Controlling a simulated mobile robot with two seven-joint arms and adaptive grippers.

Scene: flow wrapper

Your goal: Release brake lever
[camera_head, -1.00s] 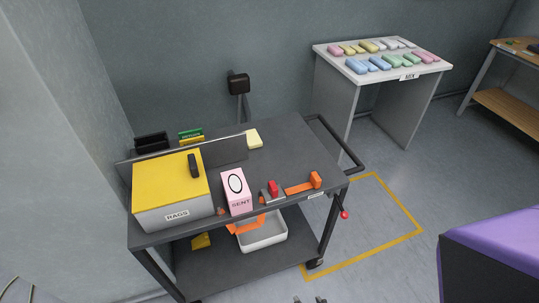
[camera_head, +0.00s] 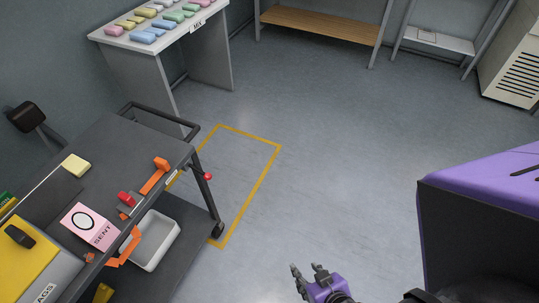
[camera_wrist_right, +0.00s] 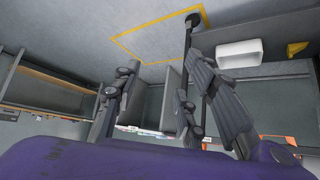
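The cart (camera_head: 120,150) stands at the left in the head view. A short lever with a red ball knob (camera_head: 208,176) sticks out from its right side, by the upright leg; I take it as the brake lever. My right gripper (camera_head: 307,269) is at the bottom of the head view, over bare floor, right of and apart from the lever. Its fingers are spread and empty; they also show in the right wrist view (camera_wrist_right: 160,78). The lever cannot be made out in the wrist view. My left gripper is not in view.
A white bin (camera_head: 155,242) sits on the lower shelf. A yellow floor outline (camera_head: 262,183) lies right of the cart. The floor beyond is clear.

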